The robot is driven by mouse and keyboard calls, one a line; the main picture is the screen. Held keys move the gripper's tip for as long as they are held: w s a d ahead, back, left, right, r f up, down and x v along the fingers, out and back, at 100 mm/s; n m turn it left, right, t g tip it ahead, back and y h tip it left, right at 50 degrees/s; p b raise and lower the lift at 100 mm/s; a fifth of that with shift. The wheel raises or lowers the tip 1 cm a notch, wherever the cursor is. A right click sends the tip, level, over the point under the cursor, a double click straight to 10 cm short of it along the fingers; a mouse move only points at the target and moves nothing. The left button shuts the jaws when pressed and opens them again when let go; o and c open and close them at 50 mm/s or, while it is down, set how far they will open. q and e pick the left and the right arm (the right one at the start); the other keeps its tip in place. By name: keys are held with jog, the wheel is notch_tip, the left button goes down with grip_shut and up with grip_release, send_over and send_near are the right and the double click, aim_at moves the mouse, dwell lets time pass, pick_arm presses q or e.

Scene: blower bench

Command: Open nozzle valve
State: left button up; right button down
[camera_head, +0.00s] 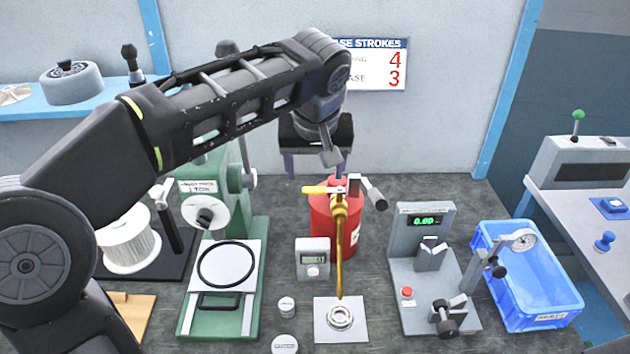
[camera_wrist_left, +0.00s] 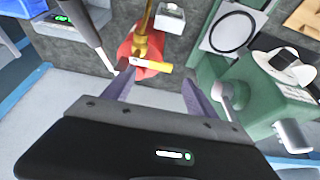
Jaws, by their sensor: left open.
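A red canister (camera_head: 322,228) stands at the middle of the bench, with a brass nozzle (camera_head: 339,245) in front of it pointing down. A yellow valve lever (camera_head: 316,190) sticks out to the left at the nozzle's top. My left gripper (camera_head: 315,172) is open and empty, just behind and above the lever. In the left wrist view, the lever (camera_wrist_left: 152,65) lies across just beyond the gap between the fingertips (camera_wrist_left: 157,80). I cannot tell whether the fingers touch it. My right gripper is out of view.
A black-ended handle (camera_head: 373,194) sticks out right of the nozzle top. A green press (camera_head: 233,210) stands left and a grey gauge stand (camera_head: 421,235) right. A ring (camera_head: 340,316) lies on a pale plate below the nozzle. A blue crate (camera_head: 545,318) is at right.

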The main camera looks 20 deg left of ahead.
aim_at(314, 189)
pick_arm(q)
jog(key=x, duration=0.5)
jog(key=shift+w+a+f, duration=0.1)
jog(key=shift+f, duration=0.2)
jog(key=shift+c, duration=0.6)
grip_shut()
